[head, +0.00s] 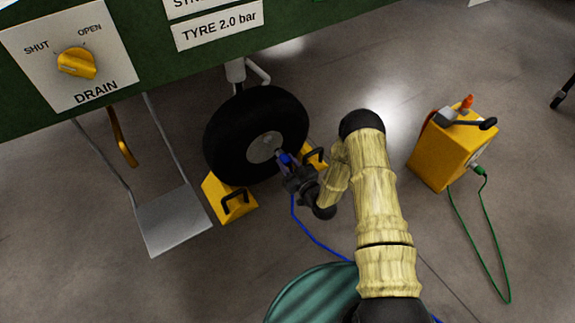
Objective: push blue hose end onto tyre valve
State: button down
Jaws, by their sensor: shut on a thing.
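The tyre (228,137) is a black wheel under the green panel, with a grey hub (264,147) facing right. The blue hose end (284,158) is in my gripper (287,163), which is shut on it right in front of the hub. The blue hose (312,236) hangs from the gripper and runs down and right along the floor. The tyre valve is too small or hidden to make out at the hub. I cannot tell whether the hose end touches it.
Yellow chocks with black handles stand at the tyre's front (229,200) and right (316,154). A metal step (174,220) hangs at left. A yellow box (441,150) with a green hose (491,236) stands at right. A green ribbed object (310,294) is at the bottom.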

aim_at(278, 152)
jog(key=shift+b+x, duration=0.8)
jog(key=shift+x, duration=1.65)
jog(key=shift+x, duration=0.9)
jog(key=shift+w+a+r, duration=0.15)
jog(key=shift+w+a, duration=0.05)
jog(key=shift+a, duration=0.05)
jog(key=shift+w+a, duration=0.1)
